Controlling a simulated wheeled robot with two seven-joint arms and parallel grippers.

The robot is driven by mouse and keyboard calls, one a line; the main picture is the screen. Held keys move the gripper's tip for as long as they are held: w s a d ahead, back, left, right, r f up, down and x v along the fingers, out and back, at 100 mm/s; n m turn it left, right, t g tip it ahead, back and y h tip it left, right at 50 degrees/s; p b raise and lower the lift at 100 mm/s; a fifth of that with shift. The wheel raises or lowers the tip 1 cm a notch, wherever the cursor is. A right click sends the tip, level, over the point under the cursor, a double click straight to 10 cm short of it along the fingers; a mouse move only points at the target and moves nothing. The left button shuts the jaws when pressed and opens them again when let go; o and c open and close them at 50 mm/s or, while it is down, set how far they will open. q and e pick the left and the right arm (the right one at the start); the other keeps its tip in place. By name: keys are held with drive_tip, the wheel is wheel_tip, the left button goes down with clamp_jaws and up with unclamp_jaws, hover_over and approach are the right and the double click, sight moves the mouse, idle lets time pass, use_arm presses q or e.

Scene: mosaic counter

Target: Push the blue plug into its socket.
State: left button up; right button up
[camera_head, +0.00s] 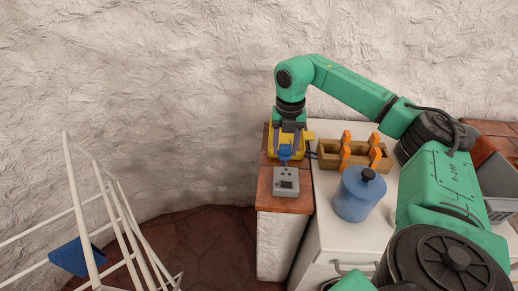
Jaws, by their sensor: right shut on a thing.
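The blue plug (285,151) is between the fingertips of my right gripper (286,143), which is shut on it. The gripper points down over the left end of the counter. The grey socket block (286,188) sits on the brown tiled top just in front of the plug, with dark openings showing on it. The plug appears behind and above the block; I cannot tell whether they touch. A yellow object (302,141) is behind the plug and partly hidden by the gripper. My left gripper is not in view.
A wooden holder (328,155) with orange pieces (346,146) stands right of the plug. A blue lidded pot (352,197) stands in front of it on the white surface. A grey bin (498,187) is at far right. A white rack (92,215) stands at left.

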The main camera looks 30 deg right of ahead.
sight(289, 153)
drive_tip(key=shift+d+f, duration=0.1)
drive_tip(key=shift+f, duration=0.1)
drive_tip(key=f+b, duration=0.1)
drive_tip(key=s+d+f+b, duration=0.1)
drive_tip(key=shift+s+d+f+b, duration=0.1)
drive_tip(key=shift+s+f+b, duration=0.05)
drive_tip(key=shift+b, duration=0.15)
drive_tip(key=shift+w+a+f+b, duration=0.1)
drive_tip(key=shift+f+b, duration=0.3)
drive_tip(key=shift+f, duration=0.1)
drive_tip(key=shift+w+a+f+b, duration=0.1)
drive_tip(key=shift+f+b, duration=0.3)
drive_tip(key=shift+f, duration=0.35)
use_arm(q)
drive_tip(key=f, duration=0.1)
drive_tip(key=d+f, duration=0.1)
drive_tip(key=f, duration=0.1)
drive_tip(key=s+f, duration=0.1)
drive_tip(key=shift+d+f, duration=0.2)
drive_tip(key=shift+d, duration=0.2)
use_arm(e)
drive_tip(key=shift+r, duration=0.1)
use_arm(q)
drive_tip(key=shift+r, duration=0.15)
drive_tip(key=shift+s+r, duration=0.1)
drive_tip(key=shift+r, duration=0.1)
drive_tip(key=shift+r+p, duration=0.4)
drive_tip(key=shift+p, duration=0.2)
